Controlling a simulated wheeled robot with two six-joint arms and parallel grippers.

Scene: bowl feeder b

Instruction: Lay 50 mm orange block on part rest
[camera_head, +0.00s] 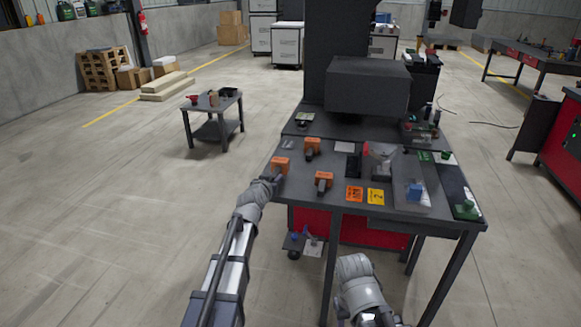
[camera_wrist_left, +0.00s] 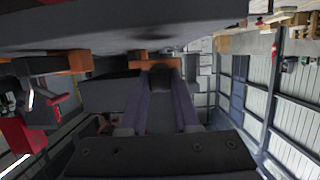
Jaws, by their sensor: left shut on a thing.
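An orange block (camera_head: 281,164) is at the left edge of the dark worktable (camera_head: 300,196), at the tips of my left gripper (camera_head: 273,177). In the left wrist view, the fingers (camera_wrist_left: 160,82) are shut on this orange block (camera_wrist_left: 157,63). Its far side is hidden. I cannot tell whether it touches the table. Two more orange pieces, one farther back (camera_head: 312,146) and one nearer the front (camera_head: 324,178), stand on the table with dark parts beneath them. I cannot make out which item is the part rest. Only my right arm shows at the bottom; its gripper is not visible.
An orange card (camera_head: 354,194) and a yellow card (camera_head: 376,196) lie near the table's front edge. A large dark machine head (camera_head: 368,86) overhangs the back.

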